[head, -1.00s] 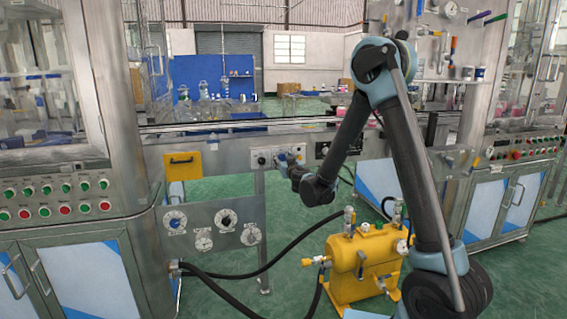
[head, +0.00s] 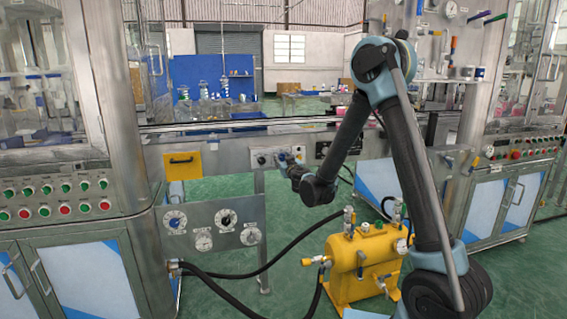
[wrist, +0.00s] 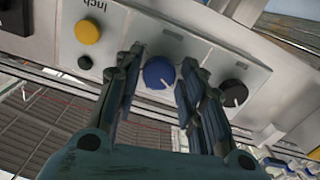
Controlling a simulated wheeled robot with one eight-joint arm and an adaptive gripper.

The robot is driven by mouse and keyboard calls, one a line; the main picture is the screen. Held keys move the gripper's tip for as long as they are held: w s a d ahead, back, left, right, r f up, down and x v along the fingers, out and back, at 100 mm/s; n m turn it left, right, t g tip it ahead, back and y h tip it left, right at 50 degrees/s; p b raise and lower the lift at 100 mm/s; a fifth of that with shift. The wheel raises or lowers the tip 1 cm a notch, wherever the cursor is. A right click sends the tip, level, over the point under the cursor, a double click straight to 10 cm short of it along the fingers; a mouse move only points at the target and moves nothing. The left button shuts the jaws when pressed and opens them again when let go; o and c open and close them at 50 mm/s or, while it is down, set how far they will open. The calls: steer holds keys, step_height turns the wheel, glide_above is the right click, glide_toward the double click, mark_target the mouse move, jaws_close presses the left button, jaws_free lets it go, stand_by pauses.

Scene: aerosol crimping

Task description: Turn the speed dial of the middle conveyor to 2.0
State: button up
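In the wrist view a round blue dial (wrist: 158,72) with a white pointer mark sits on a light grey panel (wrist: 205,62). The pointer points toward the lower right of the picture. My gripper (wrist: 162,58) has one finger on each side of this dial. A narrow gap shows on the left, and the right finger is at or very near the dial's edge. In the head view my gripper (head: 287,162) is at the conveyor's control panel (head: 263,161) and partly covers it. The dial's scale and number are not readable.
A black dial (wrist: 234,92) is close to the right finger. A yellow button (wrist: 88,31) and a small black button (wrist: 84,62) are to the left. In the head view a yellow tank (head: 362,265) stands below my arm, and a panel of gauges (head: 212,228) is to the left.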

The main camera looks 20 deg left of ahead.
stand_by(0.3)
steer(key=v, duration=1.2)
steer(key=w+d+r+m+h, duration=0.1)
steer(key=w+d+m+h, duration=0.3)
steer(key=d, duration=0.9)
steer(key=s+d+r+m+h, duration=0.15)
steer(key=d+h, duration=0.45)
steer(key=d, duration=0.8)
steer(key=s+d+f+m+g+h, duration=0.3)
steer(key=s+d+g, duration=0.35)
steer(key=d, duration=0.85)
steer(key=s+d+f+g+y, duration=0.1)
steer(key=s+f+g, duration=0.2)
steer(key=s, duration=1)
steer(key=s+d+f+g+y, duration=0.2)
steer(key=s+f, duration=0.4)
steer(key=s, duration=0.8)
steer(key=shift+s+f+n+g, duration=0.2)
steer(key=shift+n+g, duration=0.15)
steer(key=shift+g, duration=0.4)
